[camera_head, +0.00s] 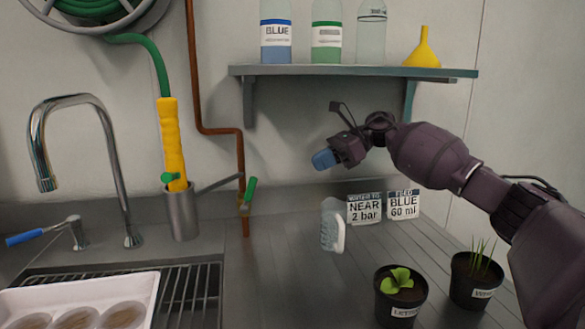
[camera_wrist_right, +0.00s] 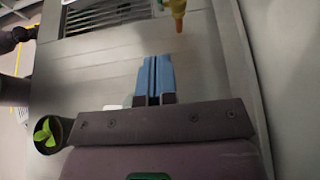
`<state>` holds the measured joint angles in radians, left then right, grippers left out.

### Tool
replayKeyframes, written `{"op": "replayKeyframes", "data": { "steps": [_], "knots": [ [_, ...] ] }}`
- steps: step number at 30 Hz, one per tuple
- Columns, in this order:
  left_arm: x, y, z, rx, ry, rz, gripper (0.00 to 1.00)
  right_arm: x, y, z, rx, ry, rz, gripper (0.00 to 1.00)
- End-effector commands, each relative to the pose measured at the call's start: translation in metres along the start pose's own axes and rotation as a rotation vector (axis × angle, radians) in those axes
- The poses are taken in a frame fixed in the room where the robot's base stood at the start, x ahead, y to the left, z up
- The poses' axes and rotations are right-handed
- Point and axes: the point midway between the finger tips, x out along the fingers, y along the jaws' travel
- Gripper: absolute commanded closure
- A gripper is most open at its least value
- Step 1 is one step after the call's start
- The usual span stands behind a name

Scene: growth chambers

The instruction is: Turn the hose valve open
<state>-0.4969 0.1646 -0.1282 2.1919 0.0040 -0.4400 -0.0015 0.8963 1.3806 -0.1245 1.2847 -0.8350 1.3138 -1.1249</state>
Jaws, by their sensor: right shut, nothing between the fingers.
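The copper pipe (camera_head: 240,160) runs down the wall to a brass valve (camera_head: 244,208) with a green lever (camera_head: 250,190). The lever points up, leaning slightly right of the pipe. A brass and copper piece (camera_wrist_right: 178,12), which looks like this valve, shows at the top of the right wrist view, ahead of the fingertips. My right gripper (camera_head: 324,159) is in the air right of the valve and below the shelf, apart from it. Its blue fingers (camera_wrist_right: 154,80) are together and empty. The green hose (camera_head: 150,60) ends in a yellow wand (camera_head: 172,140) standing in a metal holder (camera_head: 181,212).
A shelf (camera_head: 350,71) with bottles and a yellow funnel (camera_head: 423,50) is above my right gripper. A white bottle (camera_head: 332,226), two labels and two potted plants (camera_head: 401,296) (camera_head: 476,278) are on the right. A faucet (camera_head: 80,100) and tray (camera_head: 150,290) are left.

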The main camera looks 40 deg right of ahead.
Motion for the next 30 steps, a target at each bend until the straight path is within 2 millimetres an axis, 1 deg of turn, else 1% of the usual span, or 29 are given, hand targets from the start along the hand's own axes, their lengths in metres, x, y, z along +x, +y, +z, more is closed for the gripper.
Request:
{"op": "replayKeyframes", "data": {
  "steps": [3, 9, 13, 17, 22, 27, 30],
  "knots": [
    [-0.001, 0.001, 0.009, -0.001, -0.019, 0.000, 0.57, 0.016, 0.000, -0.001, -0.001, 0.000, 0.003, 1.00],
    [0.001, 0.001, 0.016, -0.001, -0.032, 0.002, 0.57, 0.052, 0.000, -0.002, 0.000, 0.000, 0.004, 1.00],
    [0.003, 0.002, 0.015, 0.006, -0.025, 0.003, 0.57, 0.074, 0.000, -0.002, 0.000, -0.001, 0.003, 1.00],
    [0.006, 0.003, 0.007, 0.012, -0.005, 0.006, 0.57, 0.097, 0.000, -0.002, 0.000, -0.001, 0.003, 1.00],
    [0.007, 0.003, 0.004, 0.017, 0.004, 0.006, 0.57, 0.112, 0.000, 0.017, -0.003, -0.002, 0.001, 1.00],
    [0.007, 0.003, 0.005, 0.019, 0.002, 0.005, 0.57, 0.120, 0.000, 0.025, -0.002, -0.001, -0.001, 1.00],
    [0.006, 0.003, 0.004, 0.020, 0.003, 0.005, 0.57, 0.122, 0.000, 0.028, -0.001, -0.001, -0.001, 1.00]
  ]
}}
